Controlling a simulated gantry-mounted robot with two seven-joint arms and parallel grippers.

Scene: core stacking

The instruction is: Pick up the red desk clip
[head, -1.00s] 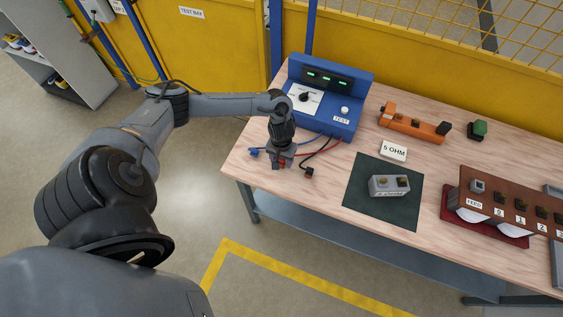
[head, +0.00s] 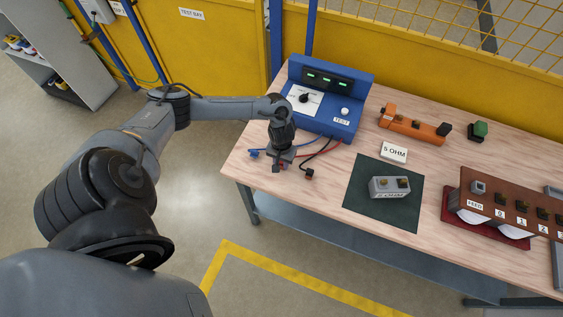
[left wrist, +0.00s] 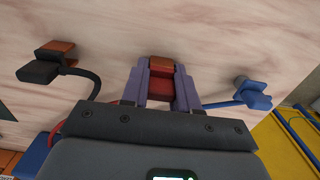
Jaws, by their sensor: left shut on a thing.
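The red desk clip (left wrist: 160,82) is between the two fingers of my left gripper in the left wrist view, with its top end showing past the fingertips. My left gripper (head: 279,166) is shut on it near the left end of the table, in front of the blue test box. In the head view only a little red (head: 283,168) shows at the fingertips. A red cable (head: 318,151) runs from the test box towards the gripper. I cannot tell whether the clip touches the table. My right gripper is not in view.
A black clip (head: 308,174) lies just right of the gripper and a blue clip (head: 254,154) just left, both on cables. The blue test box (head: 335,120) stands behind. A dark green mat (head: 360,210) holds a grey block (head: 390,188). The table's front-left edge is close.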

